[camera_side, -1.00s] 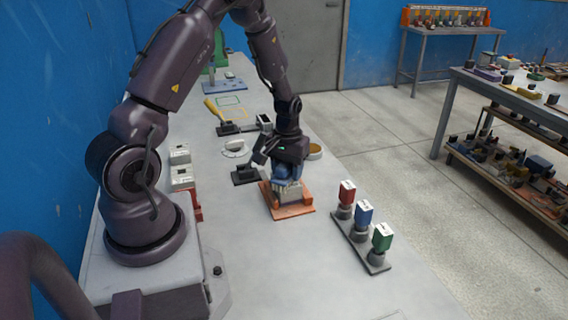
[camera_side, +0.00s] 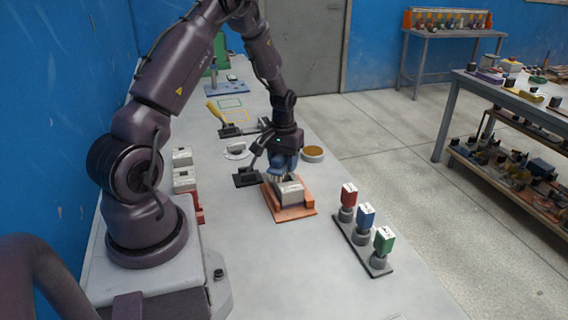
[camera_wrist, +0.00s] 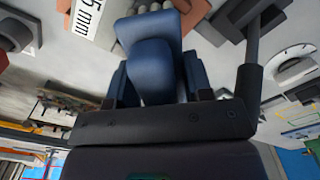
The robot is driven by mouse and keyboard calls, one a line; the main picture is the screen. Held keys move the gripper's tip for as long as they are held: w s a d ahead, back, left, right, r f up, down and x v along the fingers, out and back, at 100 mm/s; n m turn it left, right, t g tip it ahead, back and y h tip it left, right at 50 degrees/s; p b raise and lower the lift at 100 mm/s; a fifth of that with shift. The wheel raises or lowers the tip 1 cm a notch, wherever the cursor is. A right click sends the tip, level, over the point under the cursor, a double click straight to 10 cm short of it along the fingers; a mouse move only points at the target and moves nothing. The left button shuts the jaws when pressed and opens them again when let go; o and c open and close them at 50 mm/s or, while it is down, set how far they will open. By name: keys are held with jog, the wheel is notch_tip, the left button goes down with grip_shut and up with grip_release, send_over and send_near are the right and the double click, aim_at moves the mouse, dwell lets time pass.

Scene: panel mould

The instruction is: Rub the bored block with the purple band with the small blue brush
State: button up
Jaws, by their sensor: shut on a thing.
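My gripper (camera_side: 284,163) is shut on the small blue brush (camera_side: 281,163). In the wrist view the brush's blue body (camera_wrist: 150,68) fills the space between the jaws. A grey block (camera_side: 289,191) sits in an orange holder (camera_side: 293,214) on the bench. The brush is at the far end of this block, low over it or touching it; I cannot tell which. I cannot make out a purple band or bores on the block. In the wrist view part of the orange holder (camera_wrist: 196,12) shows beyond the brush.
A rack with red (camera_side: 348,195), blue (camera_side: 365,216) and green (camera_side: 384,240) labelled pieces stands to the right. Behind are a round brown-topped dish (camera_side: 313,153), a black stand (camera_side: 247,179) and a yellow-handled tool (camera_side: 216,111). Grey blocks (camera_side: 183,168) stand at left. The bench front is clear.

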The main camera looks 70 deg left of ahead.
aim_at(291, 185)
jog(key=shift+d, duration=3.2)
jog(key=shift+a, duration=3.5)
jog(key=shift+d+r, duration=0.1)
jog(key=shift+r, duration=4.05)
